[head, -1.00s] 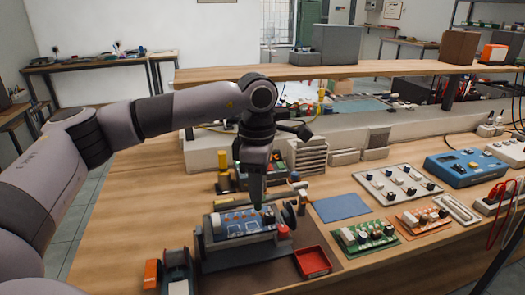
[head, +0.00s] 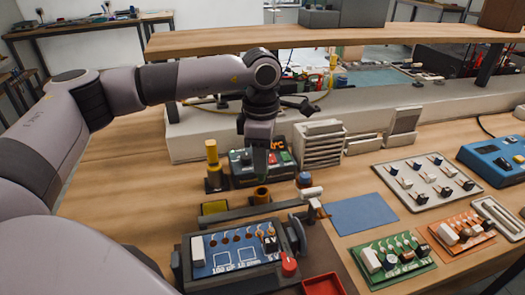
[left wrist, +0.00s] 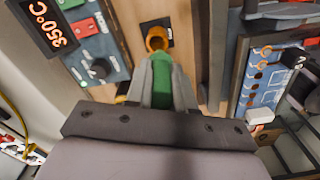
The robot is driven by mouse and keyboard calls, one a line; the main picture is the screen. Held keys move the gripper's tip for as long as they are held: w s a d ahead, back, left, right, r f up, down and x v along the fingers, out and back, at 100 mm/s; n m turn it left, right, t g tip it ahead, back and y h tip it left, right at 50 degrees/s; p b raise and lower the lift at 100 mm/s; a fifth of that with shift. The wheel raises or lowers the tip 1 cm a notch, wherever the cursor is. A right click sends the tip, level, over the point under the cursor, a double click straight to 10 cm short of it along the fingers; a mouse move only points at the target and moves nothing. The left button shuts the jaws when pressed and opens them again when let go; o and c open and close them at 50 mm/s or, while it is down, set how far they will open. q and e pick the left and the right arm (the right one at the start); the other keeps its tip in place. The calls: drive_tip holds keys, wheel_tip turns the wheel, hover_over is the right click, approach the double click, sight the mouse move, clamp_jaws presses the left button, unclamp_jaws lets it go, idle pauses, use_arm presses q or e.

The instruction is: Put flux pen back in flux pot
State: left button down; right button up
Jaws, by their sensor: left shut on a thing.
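My left gripper (head: 261,148) is shut on the green flux pen (head: 260,162), which points downward. The flux pot (head: 262,195), a small orange-brown cup on a dark base, stands on the bench just below the pen in the head view. In the left wrist view the green pen (left wrist: 162,82) sits between the fingers, its far end close to the mouth of the pot (left wrist: 157,40). The pen appears to be outside the pot. The exact height gap cannot be told. My right gripper is not in view.
A soldering station with a 350°C display (left wrist: 48,25) stands behind the pot. A yellow-topped post (head: 212,165) is left of it. A holder with a blue circuit board (head: 235,252) lies in front. A blue mat (head: 362,213) and a red tray (head: 323,284) are to the right.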

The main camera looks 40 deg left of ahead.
sight(261, 177)
use_arm(q)
drive_tip(key=shift+w+a+f, duration=0.2)
drive_tip(key=shift+w+f, duration=0.05)
drive_tip(key=shift+f, duration=0.25)
drive_tip(key=shift+f+b, duration=1.6)
drive_tip(key=shift+f, duration=0.7)
drive_tip(key=shift+f+b, duration=0.4)
drive_tip(key=shift+c, duration=1.7)
unclamp_jaws()
drive_tip(key=shift+r, duration=0.15)
